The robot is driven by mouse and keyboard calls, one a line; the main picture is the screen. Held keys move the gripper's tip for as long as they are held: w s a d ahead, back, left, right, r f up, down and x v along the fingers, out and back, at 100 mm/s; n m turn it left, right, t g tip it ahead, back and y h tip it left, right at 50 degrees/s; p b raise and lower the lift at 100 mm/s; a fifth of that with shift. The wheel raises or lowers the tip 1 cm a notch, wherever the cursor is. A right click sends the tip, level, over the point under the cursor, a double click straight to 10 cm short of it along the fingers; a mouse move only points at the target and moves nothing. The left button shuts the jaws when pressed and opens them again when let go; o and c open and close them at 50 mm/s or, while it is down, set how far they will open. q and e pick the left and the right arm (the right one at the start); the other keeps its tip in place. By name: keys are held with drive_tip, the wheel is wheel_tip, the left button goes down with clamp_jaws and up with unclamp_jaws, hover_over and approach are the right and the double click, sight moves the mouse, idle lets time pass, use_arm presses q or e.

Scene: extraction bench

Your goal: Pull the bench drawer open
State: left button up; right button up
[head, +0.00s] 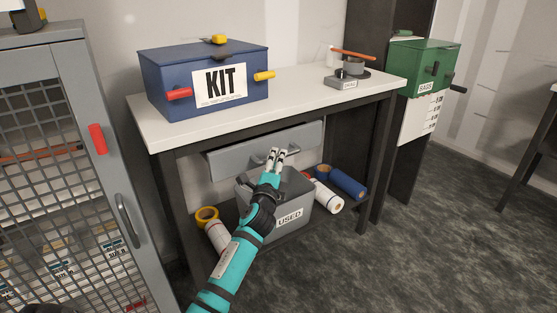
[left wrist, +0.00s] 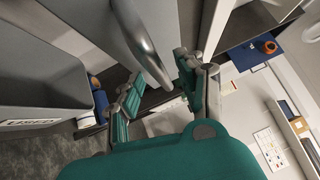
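The bench drawer has a grey front (head: 230,157) below the white bench top, with a handle (head: 258,160) near its middle. The handle also shows in the left wrist view as a rounded metal bar (left wrist: 140,35). My left gripper (head: 279,153) is at the handle, its two fingers apart. In the left wrist view the left gripper (left wrist: 163,68) is open, and the bar's near end lies around the gap between the fingertips. I cannot tell whether they touch it. My right gripper is not in view.
A grey USED bin (head: 294,213) stands under the drawer, close below my left arm. Rolls, one of them blue (head: 347,182), lie beside it. A blue KIT box (head: 160,80) stands on the bench top. A mesh cabinet (head: 60,170) is at left; floor at right is clear.

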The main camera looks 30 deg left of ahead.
use_arm(q)
drive_tip(key=shift+x, duration=1)
clamp_jaws()
drive_tip(key=shift+f, duration=0.1)
